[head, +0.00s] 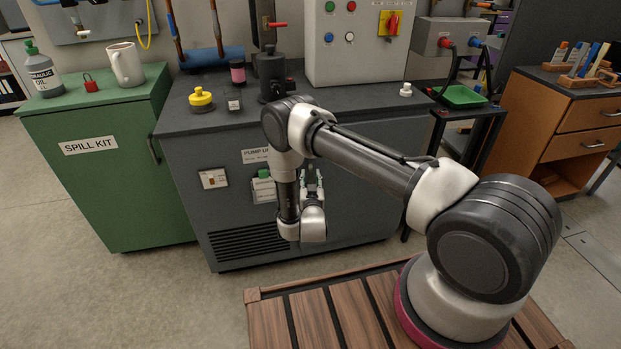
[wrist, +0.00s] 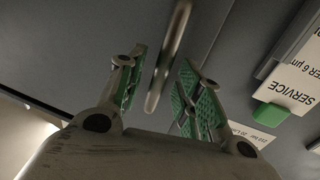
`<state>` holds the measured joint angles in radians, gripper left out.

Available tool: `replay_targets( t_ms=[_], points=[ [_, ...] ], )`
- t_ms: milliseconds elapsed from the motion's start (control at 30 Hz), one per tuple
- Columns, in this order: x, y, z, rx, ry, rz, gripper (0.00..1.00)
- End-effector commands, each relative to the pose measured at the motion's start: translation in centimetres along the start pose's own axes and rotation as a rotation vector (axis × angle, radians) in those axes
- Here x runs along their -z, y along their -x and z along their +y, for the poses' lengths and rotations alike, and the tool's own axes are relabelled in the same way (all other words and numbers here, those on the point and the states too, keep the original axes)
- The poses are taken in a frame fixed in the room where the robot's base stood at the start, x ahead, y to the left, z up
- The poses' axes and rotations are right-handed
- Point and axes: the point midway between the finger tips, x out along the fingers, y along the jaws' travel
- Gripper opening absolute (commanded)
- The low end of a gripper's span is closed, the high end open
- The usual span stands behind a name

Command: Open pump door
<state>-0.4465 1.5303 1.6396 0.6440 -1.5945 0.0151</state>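The pump unit (head: 222,215) is a dark grey cabinet with a vent grille at its lower left and a "PUMP U..." label, partly hidden by my arm. Its front looks closed in the head view. In the wrist view, a metal bar handle (wrist: 168,60) stands against the grey front panel (wrist: 90,35). My gripper (wrist: 160,85), with green-padded fingers, is open around the handle, which lies between the fingers with visible gaps on both sides. In the head view my gripper (head: 312,184) is in front of the cabinet, and the bar is hidden there.
A SERVICE label (wrist: 300,85) with a green tab (wrist: 271,114) is right of my fingers. The green spill kit cabinet (head: 120,205) stands left of the pump unit. A black stand (head: 470,118) with a green tray is on the right. Open floor lies in front.

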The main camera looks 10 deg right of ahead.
Motion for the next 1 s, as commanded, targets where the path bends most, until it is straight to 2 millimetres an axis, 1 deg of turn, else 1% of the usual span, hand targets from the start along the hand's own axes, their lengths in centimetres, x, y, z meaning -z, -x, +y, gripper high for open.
replay_targets(
  t_ms=[33, 133, 367, 400, 467, 500, 600, 1000],
  points=[
    [0.02, -0.50, 0.05, -0.001, -0.001, 0.001, 0.35],
    [0.01, -1.06, 0.04, 0.000, 0.000, 0.000, 0.35],
    [0.00, -1.20, 0.00, 0.001, 0.000, -0.001, 0.35],
    [0.00, -1.19, 0.00, 0.001, 0.000, -0.001, 0.34],
    [-0.01, -1.18, 0.00, 0.001, 0.000, -0.001, 0.23],
    [-0.01, -1.18, 0.00, 0.001, 0.000, -0.001, 0.15],
    [-0.01, -1.17, 0.00, 0.001, 0.000, -0.001, 0.00],
    [-0.04, -1.08, -0.08, 0.001, 0.001, -0.002, 0.00]
  ],
)
